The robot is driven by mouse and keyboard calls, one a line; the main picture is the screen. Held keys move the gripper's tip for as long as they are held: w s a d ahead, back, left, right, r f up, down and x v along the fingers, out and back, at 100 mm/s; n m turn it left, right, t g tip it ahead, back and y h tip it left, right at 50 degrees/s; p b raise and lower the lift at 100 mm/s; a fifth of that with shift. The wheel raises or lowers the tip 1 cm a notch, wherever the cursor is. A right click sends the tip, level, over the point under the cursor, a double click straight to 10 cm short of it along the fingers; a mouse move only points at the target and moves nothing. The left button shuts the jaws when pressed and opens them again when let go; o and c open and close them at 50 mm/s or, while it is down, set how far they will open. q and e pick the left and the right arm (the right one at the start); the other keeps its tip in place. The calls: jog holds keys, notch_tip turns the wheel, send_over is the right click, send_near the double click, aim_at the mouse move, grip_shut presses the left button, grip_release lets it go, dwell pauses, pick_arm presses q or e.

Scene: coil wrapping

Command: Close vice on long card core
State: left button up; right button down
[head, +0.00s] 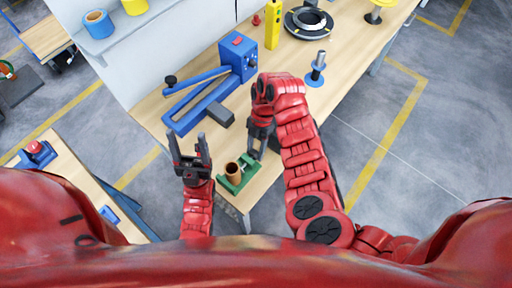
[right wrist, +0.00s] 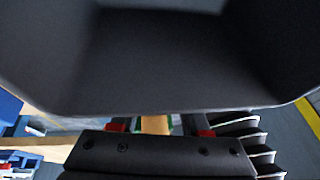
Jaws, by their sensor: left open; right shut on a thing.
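The green vice (head: 225,186) sits on the near end of the wooden bench. The brown card core (head: 233,169) stands upright between its jaws; I cannot tell whether the jaws touch it. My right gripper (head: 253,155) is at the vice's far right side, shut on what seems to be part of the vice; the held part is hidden. The right wrist view shows its red finger pads (right wrist: 160,127) beside a tan patch, mostly blocked by my own wrist. My left gripper (head: 190,148) is open and empty, raised left of the vice.
A blue lever tool (head: 215,88) stands on the bench (head: 150,108) beyond my grippers. A shelf with rolls is at upper left.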

dwell(0.4)
jog(key=shift+c, duration=1.9)
grip_release()
jog(key=b+v, duration=0.1)
jog(key=v, duration=1.6)
jog(key=shift+w+a+b, duration=0.25)
jog(key=shift+w+b, duration=0.05)
jog(key=shift+b, duration=0.05)
jog(key=shift+r, duration=0.15)
